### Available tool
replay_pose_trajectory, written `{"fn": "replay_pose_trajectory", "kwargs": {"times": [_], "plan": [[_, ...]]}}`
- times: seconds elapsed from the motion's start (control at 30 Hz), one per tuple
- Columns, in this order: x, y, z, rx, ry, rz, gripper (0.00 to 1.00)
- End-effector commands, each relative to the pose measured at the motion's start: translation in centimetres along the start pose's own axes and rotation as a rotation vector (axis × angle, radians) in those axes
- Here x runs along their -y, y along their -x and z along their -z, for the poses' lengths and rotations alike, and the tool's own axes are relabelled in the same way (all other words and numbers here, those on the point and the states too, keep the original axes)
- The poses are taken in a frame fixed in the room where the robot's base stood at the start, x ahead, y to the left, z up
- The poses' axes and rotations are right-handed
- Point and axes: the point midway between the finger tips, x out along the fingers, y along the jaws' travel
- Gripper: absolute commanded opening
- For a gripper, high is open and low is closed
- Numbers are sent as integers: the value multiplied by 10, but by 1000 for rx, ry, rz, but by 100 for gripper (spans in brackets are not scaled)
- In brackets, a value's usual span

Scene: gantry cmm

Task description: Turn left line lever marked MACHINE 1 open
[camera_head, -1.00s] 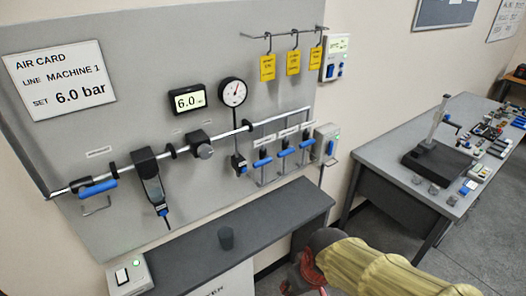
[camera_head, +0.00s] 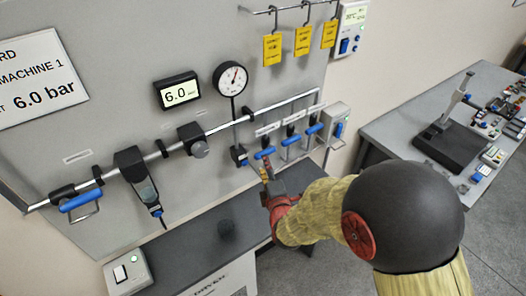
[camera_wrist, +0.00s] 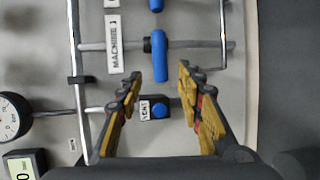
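The left line lever (camera_head: 265,153) is a blue handle on the leftmost of three drop lines under the wall pipe. In the wrist view the same blue lever (camera_wrist: 160,58) sits beside a label reading MACHINE 1 (camera_wrist: 113,45), and its handle lies across its thin pipe. My gripper (camera_head: 266,172) is just below this lever in the head view. In the wrist view my gripper (camera_wrist: 160,72) is open and empty, its two yellow-padded fingers apart, with the lever's near end between or just ahead of the tips. Contact cannot be told.
Two more blue levers (camera_head: 292,140) (camera_head: 315,129) hang to the right. A VENT block with a blue button (camera_wrist: 158,109) shows between my fingers. A gauge (camera_head: 230,79) and display (camera_head: 177,92) are above.

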Motion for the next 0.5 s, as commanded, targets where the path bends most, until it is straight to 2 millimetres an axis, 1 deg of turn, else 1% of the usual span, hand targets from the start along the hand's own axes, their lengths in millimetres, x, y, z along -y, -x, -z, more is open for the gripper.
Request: {"fn": "replay_pose_trajectory", "kwargs": {"times": [0.17, 0.5], "plan": [[0, -9, 0, 1, 38, 0, 37], [0, -58, 0, 0, 35, 1, 37]]}}
